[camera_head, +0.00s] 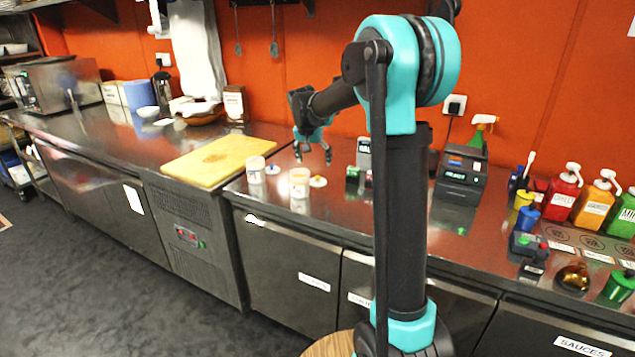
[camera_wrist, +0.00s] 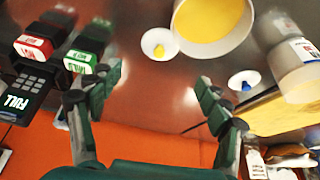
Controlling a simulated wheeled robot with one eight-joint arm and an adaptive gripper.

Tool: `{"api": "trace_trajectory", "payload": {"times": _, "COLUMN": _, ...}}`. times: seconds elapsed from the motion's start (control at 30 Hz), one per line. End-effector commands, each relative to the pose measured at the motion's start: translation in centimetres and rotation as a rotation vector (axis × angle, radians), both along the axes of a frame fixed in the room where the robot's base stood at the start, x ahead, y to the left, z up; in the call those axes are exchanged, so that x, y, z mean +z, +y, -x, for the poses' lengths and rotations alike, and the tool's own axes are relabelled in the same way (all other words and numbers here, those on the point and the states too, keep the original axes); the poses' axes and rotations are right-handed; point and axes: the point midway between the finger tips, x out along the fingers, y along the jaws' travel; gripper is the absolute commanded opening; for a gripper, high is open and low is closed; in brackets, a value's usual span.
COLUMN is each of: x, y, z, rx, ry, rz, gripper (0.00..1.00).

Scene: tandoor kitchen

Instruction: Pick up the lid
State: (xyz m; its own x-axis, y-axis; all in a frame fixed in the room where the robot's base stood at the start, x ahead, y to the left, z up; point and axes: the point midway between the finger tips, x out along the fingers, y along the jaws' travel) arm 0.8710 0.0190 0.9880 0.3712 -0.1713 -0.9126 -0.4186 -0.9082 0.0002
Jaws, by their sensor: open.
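Two small white lids lie on the steel counter. One has a yellow knob (camera_head: 318,181) and sits beside an open white tub; it also shows in the wrist view (camera_wrist: 160,43), ahead of my fingertips and roughly between them. The other has a blue knob (camera_head: 272,169); in the wrist view it shows (camera_wrist: 244,80) to the right of my right finger. My gripper (camera_head: 312,154) is open, empty and pointing down above the counter. In the wrist view its fingers (camera_wrist: 155,80) are spread wide, with bare counter between them.
An open tub with yellow contents (camera_wrist: 212,20) stands close to the yellow-knobbed lid. A second tub (camera_head: 256,170) is farther left, by the yellow cutting board (camera_head: 217,160). Red-labelled (camera_wrist: 33,42) and green-labelled (camera_wrist: 82,58) containers stand on the other side.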

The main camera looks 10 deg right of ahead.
Motion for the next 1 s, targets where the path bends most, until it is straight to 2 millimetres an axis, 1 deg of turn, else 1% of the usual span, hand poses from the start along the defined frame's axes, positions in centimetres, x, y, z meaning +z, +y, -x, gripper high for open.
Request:
{"api": "trace_trajectory", "payload": {"times": 0.03, "x": -0.9, "y": -0.2, "z": -0.4, "rx": -0.001, "ry": 0.0, "rz": 0.0, "gripper": 0.77}}
{"api": "trace_trajectory", "payload": {"times": 0.13, "x": -2.3, "y": -0.4, "z": -0.9, "rx": -0.001, "ry": 0.0, "rz": 0.0, "gripper": 0.77}}
{"api": "trace_trajectory", "payload": {"times": 0.2, "x": -2.9, "y": -0.5, "z": -1.2, "rx": -0.001, "ry": 0.0, "rz": 0.0, "gripper": 0.77}}
{"api": "trace_trajectory", "payload": {"times": 0.37, "x": -3.7, "y": -0.7, "z": -1.4, "rx": -0.001, "ry": 0.0, "rz": 0.0, "gripper": 0.77}}
{"api": "trace_trajectory", "payload": {"times": 0.43, "x": -4.3, "y": -0.8, "z": -1.6, "rx": -0.001, "ry": 0.0, "rz": 0.0, "gripper": 0.77}}
{"api": "trace_trajectory", "payload": {"times": 0.6, "x": -6.7, "y": -1.2, "z": -2.1, "rx": -0.001, "ry": 0.0, "rz": 0.0, "gripper": 0.77}}
{"api": "trace_trajectory", "payload": {"times": 0.7, "x": -7.8, "y": -1.3, "z": -2.6, "rx": 0.0, "ry": 0.0, "rz": -0.001, "gripper": 0.77}}
{"api": "trace_trajectory", "payload": {"times": 0.8, "x": -8.4, "y": -1.4, "z": -2.8, "rx": 0.0, "ry": 0.0, "rz": -0.001, "gripper": 0.77}}
{"api": "trace_trajectory", "payload": {"times": 1.0, "x": -8.5, "y": -1.5, "z": -2.9, "rx": 0.0, "ry": 0.0, "rz": -0.001, "gripper": 0.77}}
